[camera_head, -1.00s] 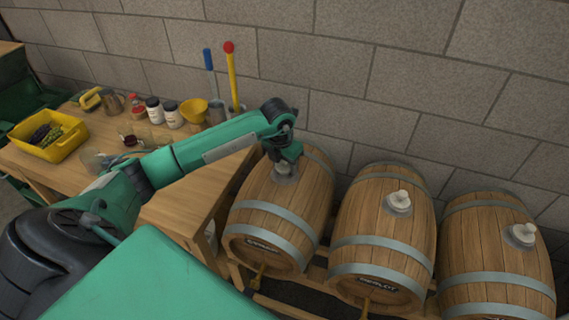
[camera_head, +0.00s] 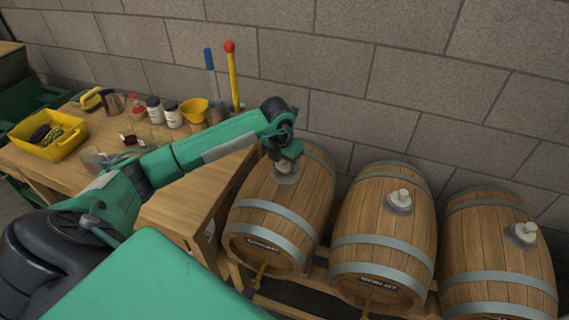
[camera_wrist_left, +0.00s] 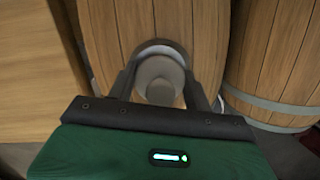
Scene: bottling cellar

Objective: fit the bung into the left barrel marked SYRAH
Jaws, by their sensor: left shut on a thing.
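The left barrel (camera_head: 305,205) lies on its side on a wooden rack, its bung hole facing up. Its end label is too small to read surely. My left gripper (camera_head: 285,167) is over the top of this barrel, shut on the pale bung (camera_head: 282,166). In the left wrist view the bung (camera_wrist_left: 160,80) sits between the two dark fingers, directly over a pale metal ring (camera_wrist_left: 163,48) on the barrel. The bung's lower end is hidden, so I cannot tell how deep it sits. My right gripper is not in view.
The middle barrel (camera_head: 380,235) and right barrel (camera_head: 495,260) stand close by, each with a pale bung on top. A block wall runs behind.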

